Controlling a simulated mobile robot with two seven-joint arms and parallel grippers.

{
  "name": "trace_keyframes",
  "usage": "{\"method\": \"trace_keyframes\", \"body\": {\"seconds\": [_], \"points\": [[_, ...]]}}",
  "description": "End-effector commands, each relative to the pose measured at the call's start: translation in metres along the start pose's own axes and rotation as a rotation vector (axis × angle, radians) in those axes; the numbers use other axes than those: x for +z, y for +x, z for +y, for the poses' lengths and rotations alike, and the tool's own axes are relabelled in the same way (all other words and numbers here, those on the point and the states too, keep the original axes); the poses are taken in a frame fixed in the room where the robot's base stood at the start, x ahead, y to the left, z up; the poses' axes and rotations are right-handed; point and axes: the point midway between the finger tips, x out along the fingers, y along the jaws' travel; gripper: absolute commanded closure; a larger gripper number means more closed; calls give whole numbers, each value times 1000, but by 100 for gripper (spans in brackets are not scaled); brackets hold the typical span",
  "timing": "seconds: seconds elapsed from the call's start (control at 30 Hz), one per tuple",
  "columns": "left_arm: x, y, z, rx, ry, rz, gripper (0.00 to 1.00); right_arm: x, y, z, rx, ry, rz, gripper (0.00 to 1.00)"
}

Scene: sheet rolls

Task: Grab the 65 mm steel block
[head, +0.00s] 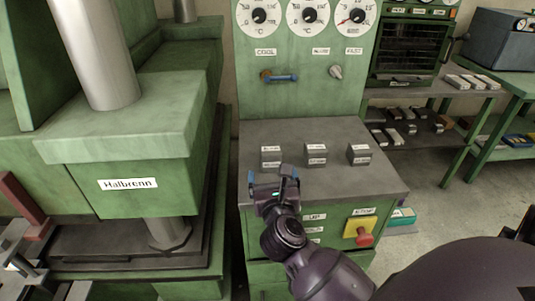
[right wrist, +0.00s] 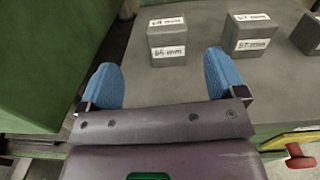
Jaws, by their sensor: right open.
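Three small grey steel blocks with white labels stand in a row on the grey worktop (head: 225,150). The left block (head: 271,156) carries a front label that seems to read 65 mm in the right wrist view (right wrist: 167,40). The middle block (head: 315,155) seems to read 67 mm there (right wrist: 250,33). The right block's (head: 360,154) label is not legible. My right gripper (head: 272,178) is open and empty, at the near side of the left block. In the right wrist view its blue fingers (right wrist: 161,70) point toward that block, which lies beyond their tips.
A green panel with dials and a blue-handled valve (head: 282,77) rises behind the worktop. A green press (head: 130,150) stands close on the left. A red knob (head: 364,239) juts from the cabinet front. Shelves with more blocks (head: 405,125) stand at right.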

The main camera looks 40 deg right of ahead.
Motion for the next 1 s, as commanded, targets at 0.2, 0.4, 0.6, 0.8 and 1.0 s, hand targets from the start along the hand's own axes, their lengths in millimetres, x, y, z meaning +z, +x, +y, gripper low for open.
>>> {"method": "trace_keyframes", "body": {"seconds": [0.2,0.4,0.6,0.8,1.0], "points": [[-1,0,-4,-1,13,2,57,-2,10,-3,-19,63,8,11],[2,0,-6,0,20,-4,57,-3,39,-4,-19,60,8,11],[4,1,-5,0,19,-9,57,-3,55,-4,-19,60,9,11],[8,3,-2,1,9,-15,57,-5,72,-7,-19,56,8,11],[10,5,0,2,3,-17,57,-8,98,-10,-18,57,8,11]]}}
